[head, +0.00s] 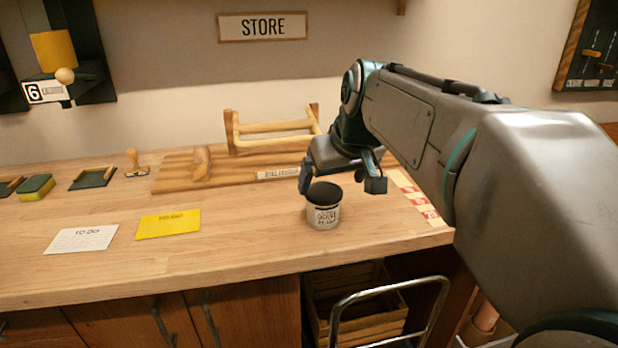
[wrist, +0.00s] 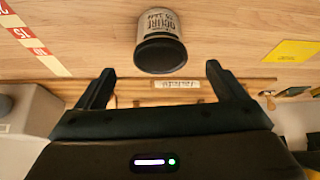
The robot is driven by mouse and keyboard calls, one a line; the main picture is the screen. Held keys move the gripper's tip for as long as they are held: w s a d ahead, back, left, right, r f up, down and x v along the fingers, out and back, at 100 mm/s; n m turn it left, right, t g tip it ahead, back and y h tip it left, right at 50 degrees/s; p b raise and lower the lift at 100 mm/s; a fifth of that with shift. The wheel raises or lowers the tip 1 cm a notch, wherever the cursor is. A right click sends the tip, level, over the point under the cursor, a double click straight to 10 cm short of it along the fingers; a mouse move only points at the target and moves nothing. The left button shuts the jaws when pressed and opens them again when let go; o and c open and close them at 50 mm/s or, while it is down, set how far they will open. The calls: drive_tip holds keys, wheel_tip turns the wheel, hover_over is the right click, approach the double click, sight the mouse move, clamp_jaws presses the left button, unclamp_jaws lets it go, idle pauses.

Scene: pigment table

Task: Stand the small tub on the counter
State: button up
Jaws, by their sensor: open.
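The small tub (head: 324,216) is a white, labelled cylinder with a dark top. It stands upright on the wooden counter (head: 250,235), near the counter's front right part. In the wrist view the tub (wrist: 161,22) appears beyond the fingertips, roughly midway between them. My gripper (head: 340,186) is just above and behind the tub in the head view. Its two fingers are spread apart and nothing is between them; the open fingers also show in the wrist view (wrist: 158,78). I cannot tell whether a finger touches the tub.
A wooden board with a rack (head: 270,128) lies behind the tub. A yellow card (head: 168,224) and a white card (head: 82,240) lie to the left. Red-and-white tape (head: 418,197) marks the counter on the right. A sponge (head: 37,187) and a stamp (head: 135,163) are farther left.

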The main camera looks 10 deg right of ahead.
drive_tip(key=s+f, duration=0.2)
drive_tip(key=f, duration=0.1)
drive_tip(key=s+f+g, duration=0.1)
drive_tip(key=s+f, duration=0.2)
drive_tip(key=s+f+g, duration=0.1)
drive_tip(key=s+f, duration=0.1)
drive_tip(key=f, duration=0.1)
drive_tip(key=shift+s+a+m, duration=0.25)
drive_tip(key=shift+a+m, duration=0.15)
drive_tip(key=s+f+g, duration=0.2)
drive_tip(key=s+f, duration=0.6)
drive_tip(key=f, duration=0.1)
drive_tip(key=shift+a+f+m+h, duration=0.15)
drive_tip(key=shift+f+m+h, duration=0.15)
drive_tip(key=shift+m+h, duration=0.1)
